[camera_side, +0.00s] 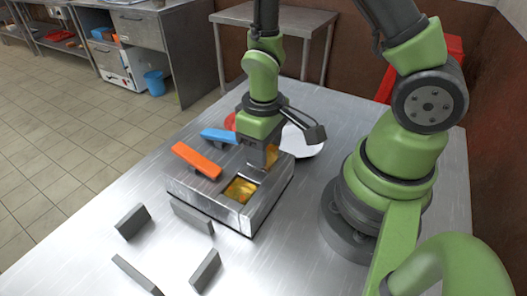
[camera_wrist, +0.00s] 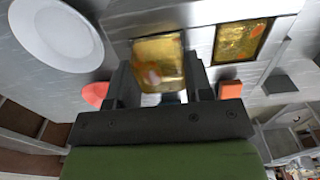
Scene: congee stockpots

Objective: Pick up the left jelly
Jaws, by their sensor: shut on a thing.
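My gripper (camera_side: 262,148) points down over a square steel box (camera_side: 222,208) on the steel table. It is shut on a golden, see-through jelly (camera_wrist: 158,58) with an orange spot inside. That jelly shows between the two dark fingers in the wrist view. In the side view only a small part of it (camera_side: 271,156) shows under the gripper, at the back of the box top; how far it is clear of its opening I cannot tell. A second golden jelly (camera_side: 240,189) sits in the front opening; it also shows right of the gripper in the wrist view (camera_wrist: 240,41).
An orange-topped block (camera_side: 196,160) and a blue-topped block (camera_side: 219,135) are along the box's left side. A white plate (camera_side: 303,141) and a red round thing (camera_side: 230,121) are behind it. Several grey blocks (camera_side: 132,221) lie at the front left. Bare table lies between them.

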